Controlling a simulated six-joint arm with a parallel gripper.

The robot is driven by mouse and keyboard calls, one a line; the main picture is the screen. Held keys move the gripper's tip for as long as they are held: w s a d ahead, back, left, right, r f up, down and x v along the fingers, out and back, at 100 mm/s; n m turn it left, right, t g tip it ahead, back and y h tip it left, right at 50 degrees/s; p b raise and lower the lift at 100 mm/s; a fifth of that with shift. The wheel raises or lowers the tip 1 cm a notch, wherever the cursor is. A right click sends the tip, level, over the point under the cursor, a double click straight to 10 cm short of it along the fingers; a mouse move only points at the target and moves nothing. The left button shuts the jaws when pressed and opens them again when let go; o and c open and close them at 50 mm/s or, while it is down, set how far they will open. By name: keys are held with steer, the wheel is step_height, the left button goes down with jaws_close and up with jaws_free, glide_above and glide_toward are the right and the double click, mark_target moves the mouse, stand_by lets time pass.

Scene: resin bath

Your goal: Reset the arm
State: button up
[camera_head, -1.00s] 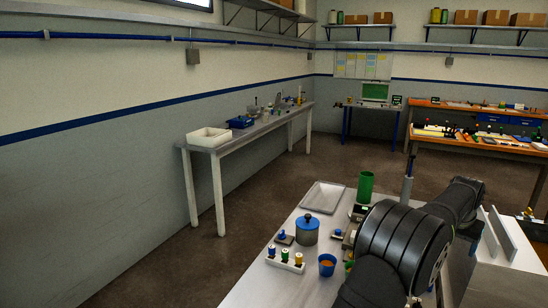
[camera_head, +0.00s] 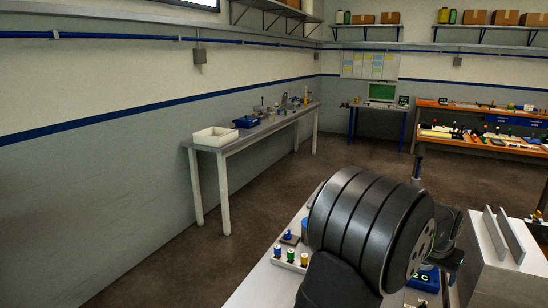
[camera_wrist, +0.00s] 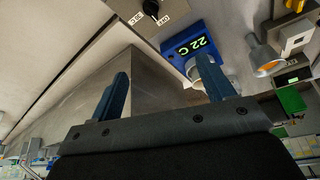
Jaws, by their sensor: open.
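My gripper (camera_wrist: 163,88) shows in the wrist view as two blue fingers set wide apart. Nothing is between them that I can see as held. Beyond the right finger is a blue device (camera_wrist: 186,44) with a lit display reading 22 C. In the head view my large black arm link fills the lower middle and hides much of the bench; the gripper's fingers cannot be made out there. The blue device (camera_head: 424,279) shows low, just right of that link.
A white rack (camera_head: 290,261) with small colored jars stands on the near bench, left of my arm. A grey block with two upright plates (camera_head: 509,234) stands at right. A side table (camera_head: 243,144) holds a white tray (camera_head: 214,137). The floor between is clear.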

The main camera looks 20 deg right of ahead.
steer(key=w+a+f, duration=0.3)
steer(key=w+f, duration=0.3)
steer(key=w, duration=0.2)
steer(key=shift+w, duration=0.15)
